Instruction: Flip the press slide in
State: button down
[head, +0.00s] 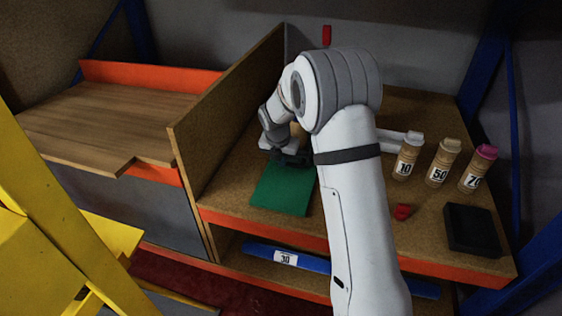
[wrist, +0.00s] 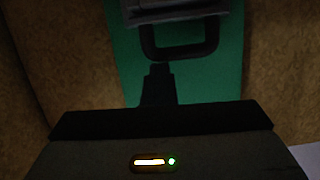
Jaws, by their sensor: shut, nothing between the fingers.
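A green board (head: 281,190) lies on the cork-coloured bench top, partly under my arm. In the wrist view the green board (wrist: 215,80) fills the middle. A grey block (wrist: 175,10) with a dark loop handle (wrist: 181,54) sits over it at the top edge, cut off by the frame. This may be the press slide; I cannot tell for sure. My gripper (wrist: 159,68) is shut and empty, its fingertips just below the loop's lower bar; whether they touch cannot be told. In the head view my gripper (head: 290,159) is dark and small at the board's far end.
Three numbered bottles, 10 (head: 407,158), 50 (head: 441,165) and 70 (head: 477,171), stand at the right. A red piece (head: 402,212) and a black block (head: 471,230) lie in front of them. A tall partition (head: 232,120) stands left. A blue roll (head: 312,262) lies on the lower shelf.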

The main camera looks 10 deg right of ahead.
jog(key=shift+s+a+r, duration=0.1)
jog(key=shift+s+a, duration=0.15)
jog(key=s, duration=0.1)
jog(key=s+a+r+p, duration=0.1)
jog(key=shift+s+r, duration=0.1)
jog(key=shift+s, duration=0.3)
jog(key=v, duration=0.9)
jog(key=shift+s+a+r, duration=0.2)
jog(key=shift+a+r, duration=0.05)
jog(key=shift+r, duration=0.1)
